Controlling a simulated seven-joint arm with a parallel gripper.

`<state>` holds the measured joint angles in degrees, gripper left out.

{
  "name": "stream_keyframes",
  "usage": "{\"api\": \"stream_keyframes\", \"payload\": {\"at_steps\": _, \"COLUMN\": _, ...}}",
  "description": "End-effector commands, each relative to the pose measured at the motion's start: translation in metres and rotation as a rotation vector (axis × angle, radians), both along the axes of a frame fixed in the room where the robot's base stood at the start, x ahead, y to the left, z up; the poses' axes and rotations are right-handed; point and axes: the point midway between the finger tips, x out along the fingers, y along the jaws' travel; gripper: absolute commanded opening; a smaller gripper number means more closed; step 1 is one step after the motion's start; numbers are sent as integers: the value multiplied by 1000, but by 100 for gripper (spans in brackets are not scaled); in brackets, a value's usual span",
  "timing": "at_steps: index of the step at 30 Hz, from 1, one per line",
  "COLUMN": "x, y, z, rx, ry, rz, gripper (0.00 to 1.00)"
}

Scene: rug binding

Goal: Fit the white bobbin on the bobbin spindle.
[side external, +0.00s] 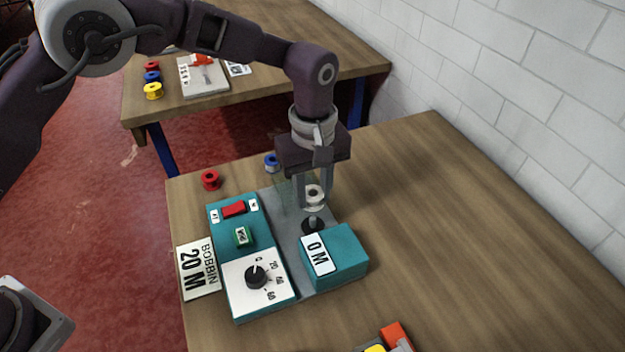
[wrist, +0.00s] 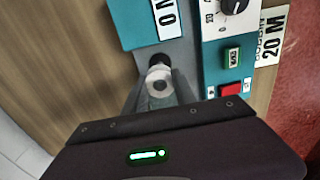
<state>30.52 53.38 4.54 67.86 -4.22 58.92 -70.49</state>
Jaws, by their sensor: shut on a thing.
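The white bobbin (side external: 314,195) is held between the fingers of my gripper (side external: 314,196). In the side view it is just above the bobbin spindle (side external: 313,224), a short dark post with a round base on the grey plate of the winder. In the wrist view the white bobbin (wrist: 160,85) sits between the fingertips of my gripper (wrist: 160,90). The dark spindle (wrist: 158,66) shows just beyond it. The bobbin appears apart from the spindle, with a small gap in the side view.
A teal box (side external: 345,258) stands right beside the spindle. A teal control panel (side external: 235,222) with dial (side external: 256,277) lies to the left. A red bobbin (side external: 210,180) and a blue bobbin (side external: 271,162) stand behind. The table's right side is clear.

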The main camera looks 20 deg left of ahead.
Motion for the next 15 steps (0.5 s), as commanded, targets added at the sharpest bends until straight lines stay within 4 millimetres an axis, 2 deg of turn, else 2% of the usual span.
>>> {"api": "stream_keyframes", "payload": {"at_steps": 7, "x": 0, "y": 0, "z": -25, "rx": 0, "ry": 1, "rz": -1, "gripper": 0}}
{"api": "stream_keyframes", "payload": {"at_steps": 15, "x": 0, "y": 0, "z": -32, "rx": 0, "ry": 0, "rz": 0, "gripper": 0}}
